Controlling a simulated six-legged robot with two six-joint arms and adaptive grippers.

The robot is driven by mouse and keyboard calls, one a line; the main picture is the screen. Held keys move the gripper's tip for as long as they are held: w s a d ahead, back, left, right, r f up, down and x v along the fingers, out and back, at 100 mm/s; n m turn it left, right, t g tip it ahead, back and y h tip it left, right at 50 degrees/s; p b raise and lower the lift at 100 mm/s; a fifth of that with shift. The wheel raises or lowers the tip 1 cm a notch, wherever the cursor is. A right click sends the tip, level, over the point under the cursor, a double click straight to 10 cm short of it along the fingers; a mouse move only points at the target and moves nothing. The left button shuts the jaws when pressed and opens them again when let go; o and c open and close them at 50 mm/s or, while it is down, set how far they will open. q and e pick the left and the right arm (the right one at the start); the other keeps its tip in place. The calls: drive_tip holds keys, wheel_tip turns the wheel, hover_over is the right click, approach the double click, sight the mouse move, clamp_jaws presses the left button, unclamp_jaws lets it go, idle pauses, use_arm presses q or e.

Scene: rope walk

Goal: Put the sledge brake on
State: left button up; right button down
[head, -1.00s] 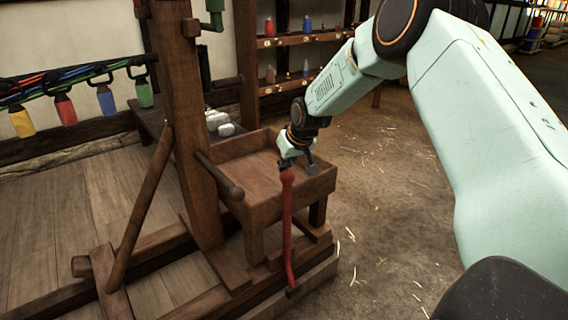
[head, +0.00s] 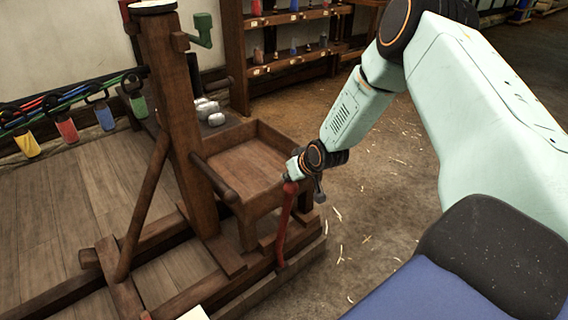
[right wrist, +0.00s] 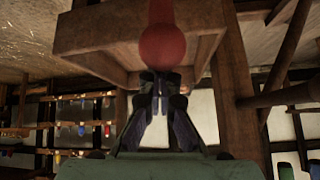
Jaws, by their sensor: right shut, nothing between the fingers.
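The brake looks to be the red lever (head: 284,232) with a round knob, standing at the front right of the wooden sledge frame (head: 220,262). It leans slightly, its top to the right. My right gripper (head: 291,177) is at the knob, shut with nothing between its fingers. In the right wrist view the red knob (right wrist: 163,46) sits just beyond the closed fingertips (right wrist: 162,84); I cannot tell whether they touch. The lever's foot is low by the frame's edge beam. My left gripper is out of view.
A wooden tray (head: 246,207) on legs stands right behind the lever. Shelves (head: 290,62) stand behind. The straw-strewn floor at right is clear.

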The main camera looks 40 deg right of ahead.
drive_tip(key=shift+s+d+p, duration=0.1)
drive_tip(key=shift+s+p, duration=0.35)
drive_tip(key=shift+s, duration=0.4)
drive_tip(key=s+f+t+p, duration=0.1)
drive_tip(key=s+f, duration=0.4)
drive_tip(key=s, duration=0.8)
drive_tip(key=shift+d+t+p, duration=0.3)
drive_tip(key=shift+d+p, duration=0.05)
drive_tip(key=shift+p, duration=0.55)
drive_tip(key=shift+s, duration=0.2)
drive_tip(key=shift+r, duration=0.1)
drive_tip(key=w+d+r+p, duration=0.1)
drive_tip(key=w+r+p, duration=0.1)
drive_tip(key=w+r, duration=0.25)
drive_tip(key=s+f+p+v, duration=0.1)
drive_tip(key=p+v, duration=0.4)
drive_tip(key=v, duration=0.4)
drive_tip(key=shift+s+f+t+p, duration=0.2)
drive_tip(key=shift+s+t+p, duration=0.05)
drive_tip(key=shift+t+p, duration=0.05)
